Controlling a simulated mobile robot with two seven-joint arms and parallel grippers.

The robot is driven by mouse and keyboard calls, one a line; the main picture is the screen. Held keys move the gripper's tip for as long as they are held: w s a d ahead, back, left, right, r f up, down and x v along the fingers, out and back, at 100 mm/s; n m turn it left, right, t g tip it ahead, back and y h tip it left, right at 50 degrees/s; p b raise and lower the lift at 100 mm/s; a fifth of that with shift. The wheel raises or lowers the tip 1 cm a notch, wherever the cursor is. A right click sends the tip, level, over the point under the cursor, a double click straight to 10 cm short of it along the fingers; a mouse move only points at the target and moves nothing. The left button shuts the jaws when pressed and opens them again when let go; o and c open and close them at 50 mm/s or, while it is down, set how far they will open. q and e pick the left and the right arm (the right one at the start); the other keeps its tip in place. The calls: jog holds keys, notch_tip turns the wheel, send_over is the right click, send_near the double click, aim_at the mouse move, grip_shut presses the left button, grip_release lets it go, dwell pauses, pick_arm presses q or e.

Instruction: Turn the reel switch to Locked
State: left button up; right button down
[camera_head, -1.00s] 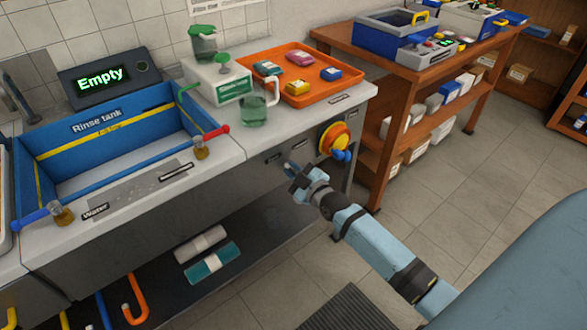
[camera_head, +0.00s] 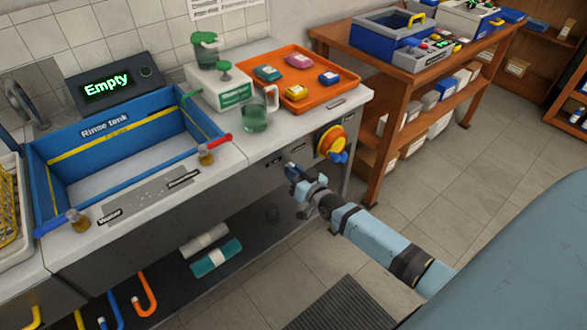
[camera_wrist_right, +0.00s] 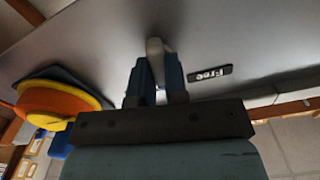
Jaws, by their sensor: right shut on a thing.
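The reel switch (camera_wrist_right: 155,48) shows in the right wrist view as a pale grey lever on the grey cabinet front. A black label reading "Free" (camera_wrist_right: 210,74) is to its right. My right gripper (camera_wrist_right: 154,78) is shut on the switch, with one blue finger on each side of it. In the head view my right gripper (camera_head: 291,172) is at the cabinet front below the counter, and it hides the switch. The orange and yellow reel (camera_head: 331,142) is to its right; it also shows at the left of the right wrist view (camera_wrist_right: 55,100). No "Locked" label is readable. My left gripper is out of view.
The counter (camera_head: 246,145) carries a blue rinse tank (camera_head: 70,190), a green-labelled machine (camera_head: 228,95) and an orange tray (camera_head: 298,100) with several small packs. A wooden shelf unit (camera_head: 378,180) stands to the right. Floor is clear between it and my arm.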

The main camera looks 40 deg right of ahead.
jog(key=shift+d+f+m+p, duration=0.1)
jog(key=shift+m+p, duration=0.25)
jog(key=shift+m, duration=2.95)
jog(key=c, duration=1.1)
grip_release()
jog(key=shift+c, duration=0.2)
jog(key=s+d+p, duration=0.1)
jog(key=s, duration=1.2)
jog(key=shift+s, duration=0.4)
